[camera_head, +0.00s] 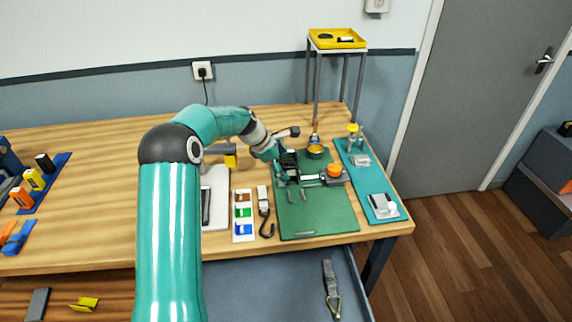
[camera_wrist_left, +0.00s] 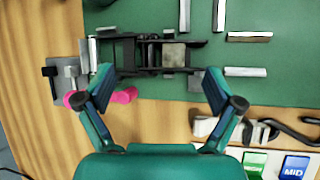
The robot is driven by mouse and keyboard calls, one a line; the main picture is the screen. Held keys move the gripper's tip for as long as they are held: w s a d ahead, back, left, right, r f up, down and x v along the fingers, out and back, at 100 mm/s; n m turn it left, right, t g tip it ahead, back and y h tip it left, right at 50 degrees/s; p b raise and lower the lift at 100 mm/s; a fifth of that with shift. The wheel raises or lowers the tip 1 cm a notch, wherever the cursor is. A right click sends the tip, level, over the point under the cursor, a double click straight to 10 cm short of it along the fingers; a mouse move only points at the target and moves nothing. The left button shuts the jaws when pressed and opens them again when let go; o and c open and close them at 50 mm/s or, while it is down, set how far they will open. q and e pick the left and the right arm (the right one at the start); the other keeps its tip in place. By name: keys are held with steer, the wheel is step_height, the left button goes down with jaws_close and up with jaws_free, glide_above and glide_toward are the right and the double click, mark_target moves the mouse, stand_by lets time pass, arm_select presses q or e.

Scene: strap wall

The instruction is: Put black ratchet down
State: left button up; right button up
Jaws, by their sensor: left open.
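The black ratchet (camera_wrist_left: 150,52) lies on the green mat (camera_wrist_left: 250,70) in the left wrist view, a dark frame with a grey block near its right part. My left gripper (camera_wrist_left: 160,84) is open, its two fingers apart on the near side of the ratchet, with nothing visibly held between them. In the head view my left gripper (camera_head: 279,173) is at the left part of the green mat (camera_head: 318,217) and partly hides the ratchet there. Contact between fingers and ratchet cannot be told. My right gripper is not in view.
A yellow tray (camera_head: 337,38) tops a tall stand behind. The mat's front part is mostly clear.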

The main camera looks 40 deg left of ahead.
arm_select(q)
steer(key=p+v, duration=0.4)
steer(key=v, duration=0.6)
